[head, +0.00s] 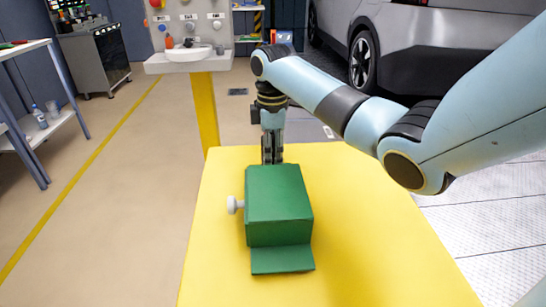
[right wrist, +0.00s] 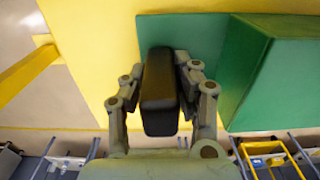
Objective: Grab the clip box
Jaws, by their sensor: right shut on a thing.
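My right gripper (head: 272,155) points down at the far edge of the green housing (head: 278,205) in the head view. In the right wrist view my right gripper (right wrist: 160,68) is shut on a dark, upright, narrow block (right wrist: 158,105), which looks like the clip box. The block is between the two fingers, in front of a green plate (right wrist: 205,35) beside the green housing. In the head view the block cannot be made out clearly. My left gripper is not in view.
The green housing has a white knob (head: 235,204) on its left and a flat green lip (head: 282,261) in front. It stands on a yellow table (head: 370,260) with free room to the right. A sink (head: 187,54) and a grey car (head: 430,40) are further back.

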